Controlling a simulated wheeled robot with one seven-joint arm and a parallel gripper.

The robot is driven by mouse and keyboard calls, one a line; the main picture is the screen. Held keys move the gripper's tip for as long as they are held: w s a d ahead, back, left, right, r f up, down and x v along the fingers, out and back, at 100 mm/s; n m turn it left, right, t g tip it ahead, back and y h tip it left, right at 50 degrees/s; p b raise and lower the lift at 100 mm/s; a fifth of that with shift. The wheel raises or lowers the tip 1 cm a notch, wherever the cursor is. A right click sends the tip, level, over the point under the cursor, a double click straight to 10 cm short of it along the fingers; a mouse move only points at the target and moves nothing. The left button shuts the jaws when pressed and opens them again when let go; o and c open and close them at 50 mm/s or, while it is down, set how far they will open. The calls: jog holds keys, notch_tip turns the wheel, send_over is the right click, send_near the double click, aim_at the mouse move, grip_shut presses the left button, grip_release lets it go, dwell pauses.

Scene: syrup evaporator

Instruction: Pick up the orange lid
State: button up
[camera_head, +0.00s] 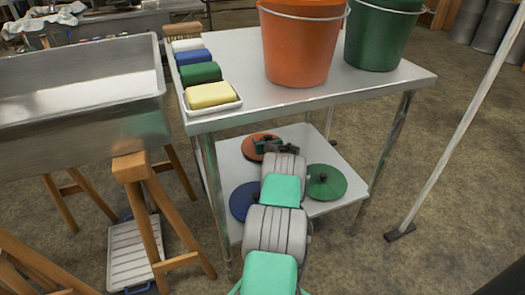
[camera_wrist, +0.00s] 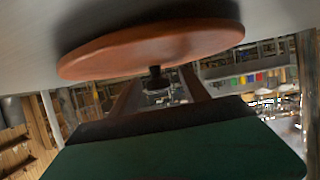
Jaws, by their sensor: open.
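The orange lid (camera_head: 251,145) lies on the lower shelf of the metal table, towards the back. My gripper (camera_head: 275,147) is down at the shelf beside the lid and hides part of it. In the wrist view, the orange lid (camera_wrist: 150,46) fills the upper middle, with its small black knob (camera_wrist: 155,72) facing the gripper. My gripper (camera_wrist: 158,84) is open there, its fingers on either side of the knob. I cannot tell whether they touch it.
A blue lid (camera_head: 243,203) and a green lid (camera_head: 326,182) lie on the same shelf (camera_head: 313,146). The tabletop above holds an orange bucket (camera_head: 298,48), a green bucket (camera_head: 380,35) and a tray of sponges (camera_head: 222,107). Table legs and a wooden stand (camera_head: 145,195) flank the arm.

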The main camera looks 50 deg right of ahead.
jog(key=shift+s, duration=0.1)
grip_shut()
dwell(0.4)
